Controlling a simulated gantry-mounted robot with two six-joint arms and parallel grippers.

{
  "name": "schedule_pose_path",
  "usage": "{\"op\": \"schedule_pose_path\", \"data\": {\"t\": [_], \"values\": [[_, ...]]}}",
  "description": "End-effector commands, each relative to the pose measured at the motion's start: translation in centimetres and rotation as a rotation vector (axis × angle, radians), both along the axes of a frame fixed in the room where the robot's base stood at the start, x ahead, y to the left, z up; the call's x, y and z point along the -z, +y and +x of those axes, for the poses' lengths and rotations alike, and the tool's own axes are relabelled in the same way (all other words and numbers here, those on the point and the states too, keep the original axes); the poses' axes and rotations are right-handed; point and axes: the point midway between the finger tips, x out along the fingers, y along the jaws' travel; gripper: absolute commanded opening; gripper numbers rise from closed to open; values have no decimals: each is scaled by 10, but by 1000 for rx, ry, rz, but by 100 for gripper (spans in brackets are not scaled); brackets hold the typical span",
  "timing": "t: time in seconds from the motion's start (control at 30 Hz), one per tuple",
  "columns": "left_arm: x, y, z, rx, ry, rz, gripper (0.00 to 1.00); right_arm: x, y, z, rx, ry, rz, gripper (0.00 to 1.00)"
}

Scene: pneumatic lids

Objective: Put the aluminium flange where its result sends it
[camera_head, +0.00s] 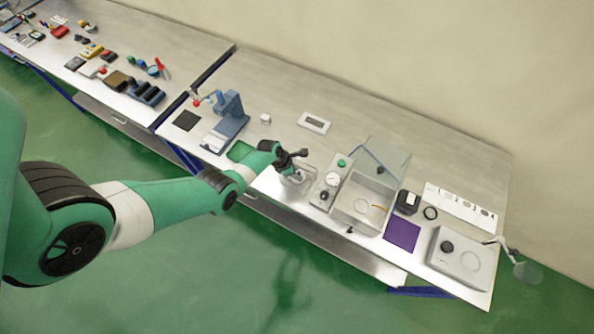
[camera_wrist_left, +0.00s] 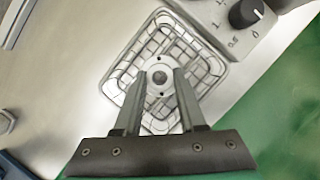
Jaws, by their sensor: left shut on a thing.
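The aluminium flange (camera_wrist_left: 157,66) is a pale round disc with a centre hole and small bolt holes. In the left wrist view it sits between the fingertips of my left gripper (camera_wrist_left: 160,84), which is shut on it. Below it is a wire basket (camera_wrist_left: 216,70), with a rounded square rim and a mesh floor. I cannot tell whether the flange touches the mesh. In the head view my left gripper (camera_head: 292,163) is over the wire basket (camera_head: 299,182), and the flange cannot be made out there. My right gripper is not in view.
Right of the basket are a gauge panel (camera_head: 325,194) and an open metal tank (camera_head: 343,209) with a raised clear lid (camera_head: 388,155). Further right are a purple mat (camera_head: 402,235), numbered cards (camera_head: 462,207) and a grey box (camera_head: 457,262). A blue press (camera_head: 231,120) stands left. The back middle is mostly clear.

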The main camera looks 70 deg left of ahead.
Motion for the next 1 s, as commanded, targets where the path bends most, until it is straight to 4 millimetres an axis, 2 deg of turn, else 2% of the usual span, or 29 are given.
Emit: {"op": "schedule_pose_path", "data": {"t": [0.03, 0.27, 0.4, 0.43, 0.57, 0.87, 1.0], "values": [[12, 0, 0, 0, 0, 0, 0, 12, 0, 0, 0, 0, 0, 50], [8, 0, 0, 0, 0, 0, 0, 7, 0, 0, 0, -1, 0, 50], [13, 0, 0, 0, 0, 0, 0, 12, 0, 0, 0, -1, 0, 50], [11, 0, 0, 0, 0, -1, 45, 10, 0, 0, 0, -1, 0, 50], [11, 0, 0, 0, 0, -1, 69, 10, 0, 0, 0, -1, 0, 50], [9, 0, 0, 0, 0, 0, 70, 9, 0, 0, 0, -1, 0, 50], [-4, -1, -1, 0, 0, -1, 70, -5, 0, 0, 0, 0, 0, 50]]}}
